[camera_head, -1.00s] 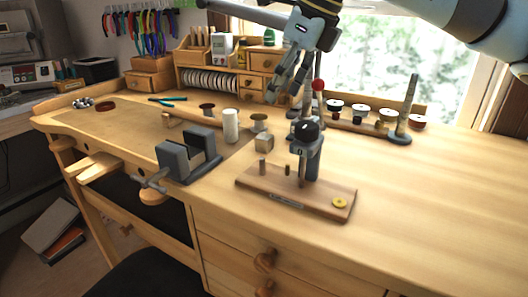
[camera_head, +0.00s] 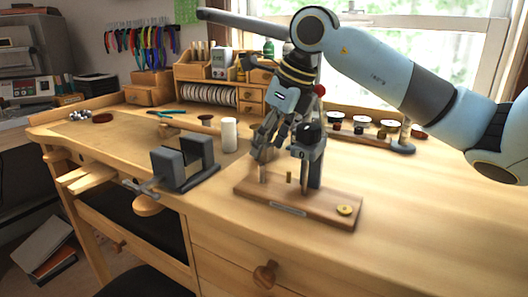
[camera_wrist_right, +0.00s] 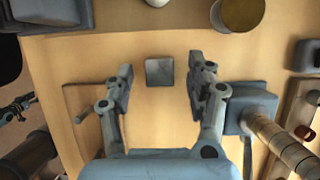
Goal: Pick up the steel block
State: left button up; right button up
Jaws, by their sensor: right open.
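The steel block (camera_wrist_right: 159,72) is a small grey square-topped cube on the wooden bench. In the right wrist view it lies between the two spread fingertips, slightly toward their far end, with gaps on both sides. My right gripper (camera_wrist_right: 160,80) is open and empty above it. In the head view the right gripper (camera_head: 264,150) points down just left of the small press, and its fingers hide the block there. My left gripper is not in view.
The small press (camera_head: 310,145) on its wooden base (camera_head: 300,204) stands close right of the gripper. A grey vise (camera_head: 184,163) and white cylinder (camera_head: 229,134) are to the left. A spool rack (camera_head: 372,138) stands behind. The bench is clear at right.

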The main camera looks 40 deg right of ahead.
jog(key=shift+w+f, duration=0.15)
jog(key=shift+f, duration=0.4)
grip_shut()
jog(key=shift+r, duration=0.2)
